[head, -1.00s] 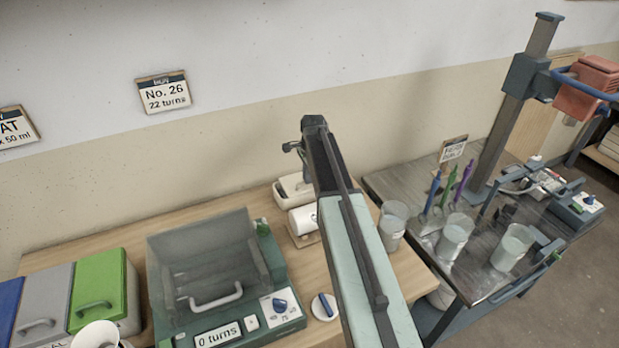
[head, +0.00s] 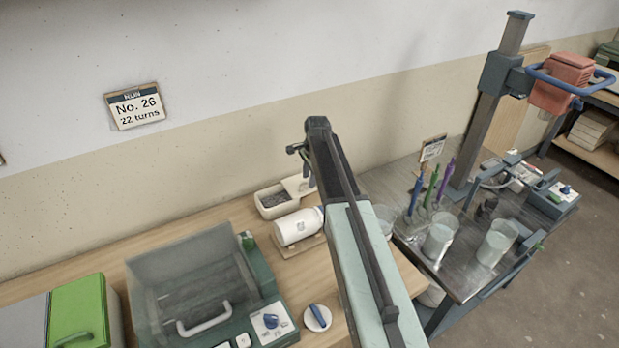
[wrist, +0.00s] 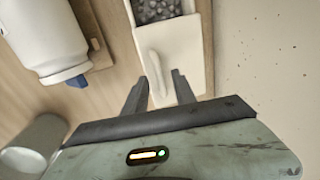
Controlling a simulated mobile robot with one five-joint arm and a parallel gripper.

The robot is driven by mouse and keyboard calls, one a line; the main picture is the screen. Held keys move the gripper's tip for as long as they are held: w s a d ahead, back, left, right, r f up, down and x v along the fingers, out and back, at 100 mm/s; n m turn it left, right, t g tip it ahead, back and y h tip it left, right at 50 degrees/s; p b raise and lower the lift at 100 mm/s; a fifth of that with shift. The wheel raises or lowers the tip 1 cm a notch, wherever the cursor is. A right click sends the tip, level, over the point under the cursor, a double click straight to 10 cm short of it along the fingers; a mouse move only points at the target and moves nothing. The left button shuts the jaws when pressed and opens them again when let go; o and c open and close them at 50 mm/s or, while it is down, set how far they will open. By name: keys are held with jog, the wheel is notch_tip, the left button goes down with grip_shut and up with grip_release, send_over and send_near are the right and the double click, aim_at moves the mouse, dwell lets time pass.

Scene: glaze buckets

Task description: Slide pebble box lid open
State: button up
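The pebble box (head: 270,207) is a small off-white box on the wooden table near the wall, with dark grey pebbles (wrist: 152,10) showing in its uncovered part. Its off-white lid (wrist: 182,50) covers only the other part, so the box stands partly open. The lid has a raised ridge-like handle (wrist: 154,72). My gripper (wrist: 158,78) is open, with one finger on each side of the handle's near end in the wrist view. I cannot tell whether either finger touches it. In the head view my arm partly hides the lid end.
A white bottle (head: 298,227) lies on its side beside the box; it also shows in the wrist view (wrist: 45,40). A machine with a clear cover (head: 195,280) stands to the left. Beakers (head: 438,240) stand on a metal cart (head: 405,185) to the right.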

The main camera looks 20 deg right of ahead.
jog(key=shift+r, duration=0.1)
jog(key=shift+a+r+p, duration=0.1)
jog(key=shift+r+p, duration=0.3)
jog(key=shift+p, duration=0.1)
notch_tip(320, 180, up, 7)
jog(key=s+p, duration=0.1)
jog(key=p, duration=0.5)
jog(key=shift+s+d+f+p, duration=0.2)
jog(key=shift+s+d+p, duration=0.05)
jog(key=shift+p, duration=0.05)
jog(key=shift+a, duration=0.1)
